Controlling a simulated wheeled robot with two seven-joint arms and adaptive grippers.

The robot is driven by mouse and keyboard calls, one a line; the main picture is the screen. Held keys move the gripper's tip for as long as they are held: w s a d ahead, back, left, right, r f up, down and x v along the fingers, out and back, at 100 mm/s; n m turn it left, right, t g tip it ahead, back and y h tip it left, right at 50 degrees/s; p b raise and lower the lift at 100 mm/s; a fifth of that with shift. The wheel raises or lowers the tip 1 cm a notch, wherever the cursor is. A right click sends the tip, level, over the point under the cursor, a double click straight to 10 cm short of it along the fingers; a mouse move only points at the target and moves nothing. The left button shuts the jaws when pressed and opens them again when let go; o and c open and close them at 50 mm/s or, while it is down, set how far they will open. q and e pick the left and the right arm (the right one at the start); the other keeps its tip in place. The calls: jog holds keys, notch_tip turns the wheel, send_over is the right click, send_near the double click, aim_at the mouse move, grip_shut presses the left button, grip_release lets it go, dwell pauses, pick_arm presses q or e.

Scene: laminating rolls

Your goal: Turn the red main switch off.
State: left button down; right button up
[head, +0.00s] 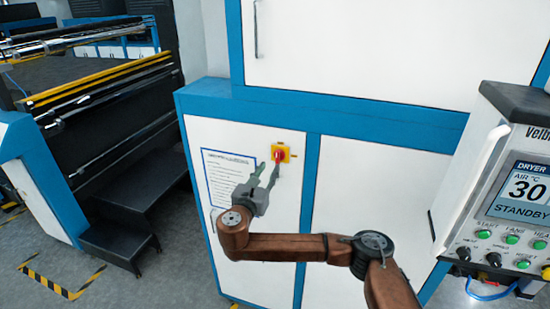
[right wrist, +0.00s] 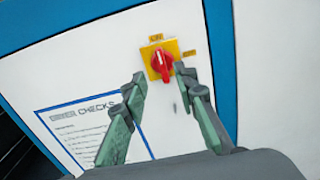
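The red main switch (head: 280,155) is a red knob on a yellow square plate, set on a white cabinet door. In the right wrist view the red knob (right wrist: 162,64) points roughly up and down, toward a small yellow label above the plate. Another small label is at the plate's right. My right gripper (head: 268,167) is open and empty just in front of the switch. In the right wrist view its two fingers (right wrist: 158,82) are spread just below and on either side of the plate. I cannot tell whether a finger touches the plate. My left gripper is not in view.
A blue-framed checks sheet (head: 228,178) is on the door left of the switch. A dryer control panel (head: 520,190) reading STANDBY juts out at the right. Black steps (head: 120,235) and a roller machine (head: 105,100) stand at the left.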

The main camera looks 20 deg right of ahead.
aim_at(276, 156)
jog(key=p+x, duration=0.1)
jog(key=x, duration=0.6)
jog(key=shift+w+d+r, duration=0.1)
jog(key=shift+w+d, duration=0.1)
jog(key=shift+w, duration=0.1)
grip_shut()
